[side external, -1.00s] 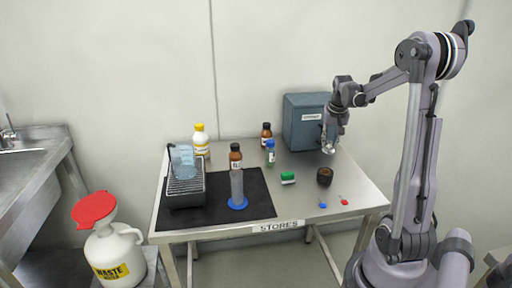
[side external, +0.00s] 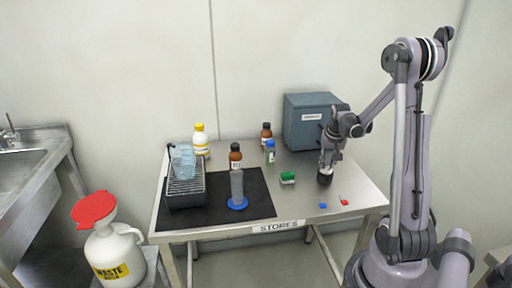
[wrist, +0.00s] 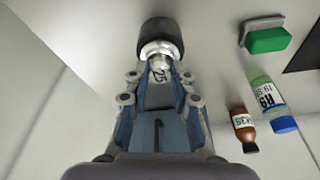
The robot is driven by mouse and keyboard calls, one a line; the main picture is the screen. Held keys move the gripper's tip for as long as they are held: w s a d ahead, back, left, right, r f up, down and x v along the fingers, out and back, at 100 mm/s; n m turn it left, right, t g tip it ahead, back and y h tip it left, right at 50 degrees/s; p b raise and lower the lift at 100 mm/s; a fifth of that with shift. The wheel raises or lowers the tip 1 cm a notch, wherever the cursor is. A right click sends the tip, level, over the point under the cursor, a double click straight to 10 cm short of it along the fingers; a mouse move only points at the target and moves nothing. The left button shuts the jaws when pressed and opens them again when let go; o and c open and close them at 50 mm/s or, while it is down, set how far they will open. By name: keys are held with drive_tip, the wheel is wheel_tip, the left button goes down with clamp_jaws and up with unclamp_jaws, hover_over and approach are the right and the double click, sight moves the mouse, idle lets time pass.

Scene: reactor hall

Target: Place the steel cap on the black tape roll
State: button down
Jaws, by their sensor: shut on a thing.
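The black tape roll (side external: 324,180) lies on the right part of the steel table; it also shows at the top of the wrist view (wrist: 160,32). My gripper (side external: 326,166) is directly over the roll, pointing down. In the wrist view my gripper (wrist: 159,68) is shut on the steel cap (wrist: 156,49), a small shiny round piece between the fingertips. The cap overlaps the near part of the roll in that view. I cannot tell whether it touches the roll. In the side view the cap is too small to make out clearly.
A green-and-white block (side external: 288,178) lies left of the roll, with small blue (side external: 323,205) and red (side external: 344,202) pieces in front. A blue-capped bottle (side external: 270,152) and brown bottle (side external: 266,136) stand behind. A grey box (side external: 308,120) stands behind my gripper.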

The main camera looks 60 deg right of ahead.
drive_tip(key=c, duration=1.1)
unclamp_jaws()
drive_tip(key=shift+f, duration=0.15)
drive_tip(key=shift+c, duration=0.2)
drive_tip(key=v, duration=1.2)
drive_tip(key=w+a+n+t+y, duration=0.1)
drive_tip(key=a+n, duration=0.5)
drive_tip(key=a, duration=1.1)
drive_tip(key=w+a+n+t+y, duration=0.1)
drive_tip(key=a+n+t, duration=0.3)
drive_tip(key=a, duration=1.4)
drive_tip(key=shift+w+r+n+t+y, duration=0.3)
drive_tip(key=shift+w+r+n+y, duration=0.15)
drive_tip(key=shift+w+n, duration=0.5)
drive_tip(key=shift+s, duration=0.1)
